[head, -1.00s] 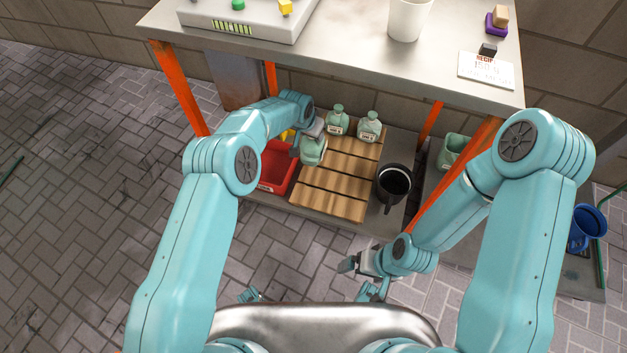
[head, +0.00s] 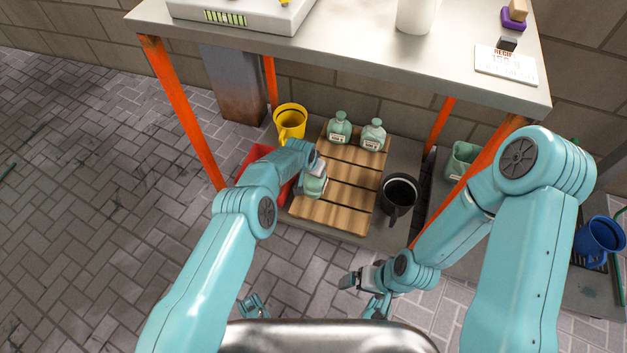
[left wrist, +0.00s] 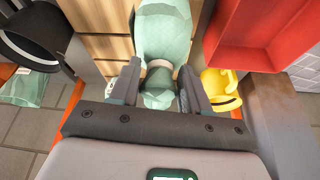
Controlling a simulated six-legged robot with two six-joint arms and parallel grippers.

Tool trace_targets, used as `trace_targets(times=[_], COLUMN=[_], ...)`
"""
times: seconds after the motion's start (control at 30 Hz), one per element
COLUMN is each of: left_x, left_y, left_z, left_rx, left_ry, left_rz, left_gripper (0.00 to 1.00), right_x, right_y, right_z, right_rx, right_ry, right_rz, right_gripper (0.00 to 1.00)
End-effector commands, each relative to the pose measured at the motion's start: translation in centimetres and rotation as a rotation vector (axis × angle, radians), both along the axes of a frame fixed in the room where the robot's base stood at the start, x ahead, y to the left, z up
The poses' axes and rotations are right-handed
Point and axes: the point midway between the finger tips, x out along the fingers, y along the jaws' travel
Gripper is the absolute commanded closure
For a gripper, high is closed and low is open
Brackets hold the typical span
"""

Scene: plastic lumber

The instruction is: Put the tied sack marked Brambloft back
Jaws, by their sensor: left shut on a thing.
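My left gripper (head: 318,166) is shut on the neck of a pale green tied sack (head: 315,186), over the left side of the slatted wooden pallet (head: 334,214). In the left wrist view the fingers (left wrist: 160,88) close around the neck of the sack (left wrist: 165,30). Its label is not readable, and I cannot tell whether its base touches the slats. Two similar sacks, a left one (head: 339,129) and a right one (head: 373,136), stand at the pallet's back; their labels are too small to read. My right gripper (head: 350,281) is low, in front of the shelf; its jaw state is unclear.
A red bin (head: 254,155) lies left of the pallet, partly behind my arm, with a yellow mug (head: 290,118) behind it. A black mug (head: 399,193) stands to the right. Orange posts (head: 183,112) and the upper tabletop (head: 380,50) frame the lower shelf.

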Motion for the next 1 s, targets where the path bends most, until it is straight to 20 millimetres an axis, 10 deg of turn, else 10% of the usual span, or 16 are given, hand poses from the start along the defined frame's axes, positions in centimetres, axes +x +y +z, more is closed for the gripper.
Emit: trace_targets(times=[0.3,0.77,0.8,1.0], left_x=[0.3,0.3,0.2,0.2], left_y=[0.0,0.0,0.0,0.0], left_z=[-4.0,-4.4,-4.4,-4.4], left_rx=[-0.001,-0.001,-0.001,0.000], left_ry=[-0.005,-0.004,-0.001,0.000], left_rz=[0.002,0.001,0.001,0.001], left_gripper=[1.00,1.00,0.40,0.28], right_x=[0.4,0.6,0.6,0.6], right_y=[-0.4,-0.5,-0.5,-0.5], right_z=[-2.8,-3.2,-3.0,-3.0], right_rx=[-0.003,-0.004,-0.004,-0.004], right_ry=[-0.008,-0.011,-0.010,-0.011], right_rz=[-0.018,-0.022,-0.023,-0.022], right_gripper=[0.04,0.04,0.04,0.04])
